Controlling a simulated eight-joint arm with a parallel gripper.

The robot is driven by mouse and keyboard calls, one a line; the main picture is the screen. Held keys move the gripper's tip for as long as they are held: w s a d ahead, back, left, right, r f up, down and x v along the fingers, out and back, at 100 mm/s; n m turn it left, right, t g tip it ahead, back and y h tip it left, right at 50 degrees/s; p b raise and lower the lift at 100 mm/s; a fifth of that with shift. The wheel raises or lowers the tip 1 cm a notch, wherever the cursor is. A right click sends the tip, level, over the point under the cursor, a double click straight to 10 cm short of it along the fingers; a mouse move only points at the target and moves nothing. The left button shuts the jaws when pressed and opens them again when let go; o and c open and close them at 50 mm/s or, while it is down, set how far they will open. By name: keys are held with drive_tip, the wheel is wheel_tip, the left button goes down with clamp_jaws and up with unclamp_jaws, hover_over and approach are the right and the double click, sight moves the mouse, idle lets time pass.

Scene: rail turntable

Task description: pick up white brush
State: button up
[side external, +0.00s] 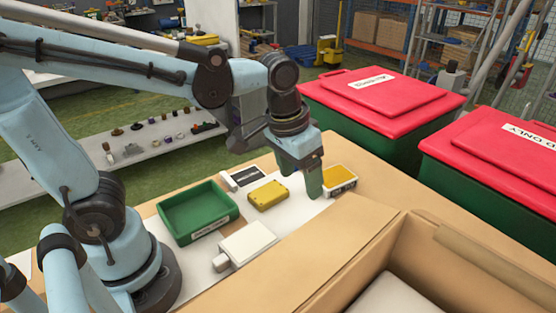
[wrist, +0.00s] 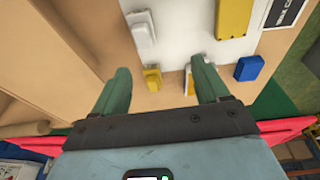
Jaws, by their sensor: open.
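A white block-like object with a short stub at one end (side external: 247,244), which looks like the white brush, lies on the white mat near the cardboard box. It also shows in the wrist view (wrist: 141,32), at the top, beyond my left finger. I cannot make out any bristles. My gripper (side external: 301,187) is over the far end of the table, to the right of and beyond the white object. In the wrist view my gripper (wrist: 162,88) has its green fingers wide apart with nothing held. It is apart from the white object.
A yellow case (side external: 268,194) and a green tray (side external: 206,228) lie near the white object. A yellow-topped item (side external: 340,178) is beside my gripper. A blue block (wrist: 249,68) shows near my right finger. The tall cardboard box wall (side external: 300,262) stands close in front.

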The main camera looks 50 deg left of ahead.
sight(314, 225)
drive_tip(key=d, duration=0.1)
drive_tip(key=d+f+g, duration=0.1)
drive_tip(key=w+d+g, duration=0.1)
drive_tip(key=d, duration=0.1)
drive_tip(key=shift+f, duration=0.3)
wheel_tip(314, 225, down, 7)
drive_tip(key=shift+a+r, duration=0.1)
drive_tip(key=shift+r, duration=0.1)
drive_tip(key=shift+w+a+f, duration=0.1)
drive_tip(key=shift+w+f, duration=0.05)
drive_tip(key=shift+f, duration=1.2)
drive_tip(key=shift+w+f, duration=0.1)
drive_tip(key=shift+f, duration=1.2)
drive_tip(key=c, duration=1.2)
